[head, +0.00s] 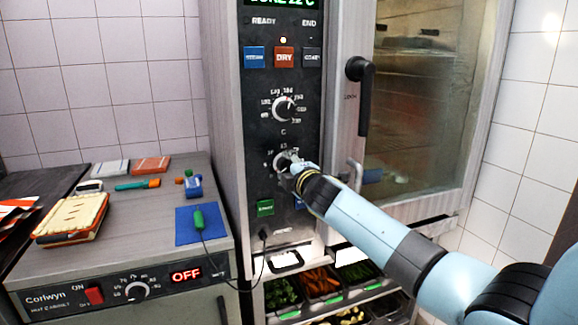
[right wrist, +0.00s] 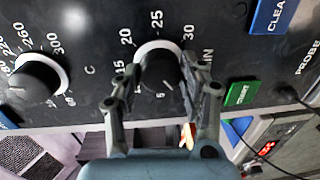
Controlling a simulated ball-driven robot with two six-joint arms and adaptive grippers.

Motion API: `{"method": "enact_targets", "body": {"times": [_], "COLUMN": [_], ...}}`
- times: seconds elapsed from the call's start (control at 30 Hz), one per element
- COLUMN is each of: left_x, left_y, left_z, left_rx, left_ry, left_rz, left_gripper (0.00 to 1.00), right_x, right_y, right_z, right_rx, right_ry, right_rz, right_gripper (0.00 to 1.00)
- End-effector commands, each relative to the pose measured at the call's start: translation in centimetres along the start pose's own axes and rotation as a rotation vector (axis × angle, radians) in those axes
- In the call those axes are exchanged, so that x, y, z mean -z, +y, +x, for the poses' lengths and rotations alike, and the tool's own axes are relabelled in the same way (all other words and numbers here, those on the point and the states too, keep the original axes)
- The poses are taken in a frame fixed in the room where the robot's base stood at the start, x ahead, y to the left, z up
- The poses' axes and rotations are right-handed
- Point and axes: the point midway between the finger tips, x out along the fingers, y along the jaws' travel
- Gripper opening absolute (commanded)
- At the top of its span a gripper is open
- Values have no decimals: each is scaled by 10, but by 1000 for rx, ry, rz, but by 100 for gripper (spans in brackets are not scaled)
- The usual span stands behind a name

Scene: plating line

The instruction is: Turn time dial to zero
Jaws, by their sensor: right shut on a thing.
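The time dial (head: 284,160) is the lower round black knob on the oven's dark control panel. In the right wrist view the same time dial (right wrist: 158,66) shows a pale rim and a scale with 15, 20, 25 and 30 MIN around it. My right gripper (head: 296,168) is at the time dial and covers part of it. In the right wrist view its two fingers (right wrist: 160,86) stand on either side of the knob, shut on it. I cannot read for sure where the knob points. My left gripper is not in view.
The temperature dial (head: 283,108) sits above the time dial. A green button (head: 265,208) is below, with blue and red buttons higher up. The oven door handle (head: 361,95) is to the right. A counter with a probe (head: 199,220) on a blue mat stands left.

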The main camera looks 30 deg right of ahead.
Motion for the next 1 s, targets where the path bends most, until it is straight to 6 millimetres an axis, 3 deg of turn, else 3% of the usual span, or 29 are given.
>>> {"method": "enact_targets", "body": {"times": [0.4,0.9,0.93,1.0], "left_x": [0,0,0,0], "left_y": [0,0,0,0], "left_z": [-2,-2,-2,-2], "left_rx": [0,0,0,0], "left_ry": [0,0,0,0], "left_rz": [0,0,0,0], "left_gripper": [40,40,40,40], "right_x": [1,1,1,1], "right_y": [-1,-2,-2,-2], "right_z": [0,0,0,0], "right_rx": [-1,-1,-1,-1], "right_ry": [-13,-14,-14,-14], "right_rz": [-157,-172,-172,-172], "right_gripper": [10,10,46,55]}}
